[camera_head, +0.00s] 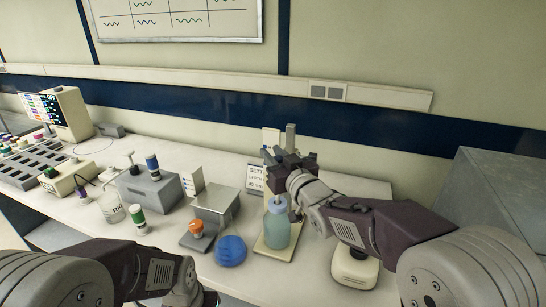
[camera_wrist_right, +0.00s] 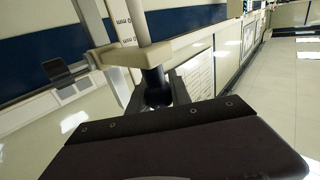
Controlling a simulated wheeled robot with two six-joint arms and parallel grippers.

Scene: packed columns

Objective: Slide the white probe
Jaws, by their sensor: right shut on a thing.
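The white probe (camera_wrist_right: 141,24) shows in the right wrist view as a pale rod with "mm" marks beside it, passing by a beige bracket (camera_wrist_right: 150,47). Its lower part is a dark collar (camera_wrist_right: 154,84) between the fingers. My right gripper (camera_head: 284,160) is shut on the probe at this collar, above a bottle of teal liquid (camera_head: 277,232) in the head view. The gripper hides most of the probe there. The bottle stands on a pale base plate (camera_head: 270,252). My left arm is low at the left; its fingertips are not clear.
A sign (camera_head: 255,178) stands behind the bottle. A blue round object (camera_head: 231,251), a grey box (camera_head: 215,203) and an orange-capped item (camera_head: 197,229) are to its left. A white rounded device (camera_head: 355,269) is to its right. Racks and jars crowd the left bench.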

